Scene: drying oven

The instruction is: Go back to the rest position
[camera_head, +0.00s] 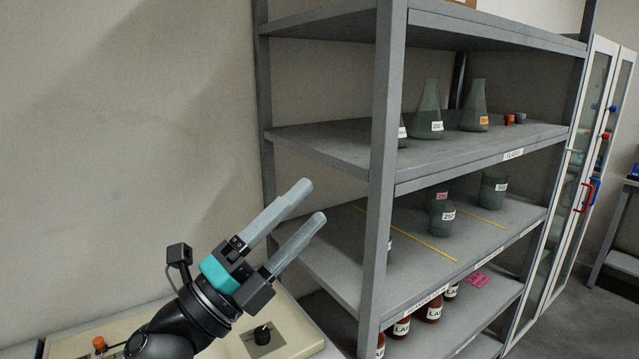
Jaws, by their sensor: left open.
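My left gripper (306,204) reaches up from the bottom of the view, with two grey fingers and a teal band behind them. Its fingers are apart with nothing between them. It points up and to the right, in front of the wall and to the left of the shelf rack's front post. My right gripper is not in view.
A grey metal shelf rack (382,150) fills the middle, holding flasks (428,112), beakers (493,192) and brown labelled bottles (433,311). A glass-doored cabinet (577,180) stands at right. The wall side at left is clear.

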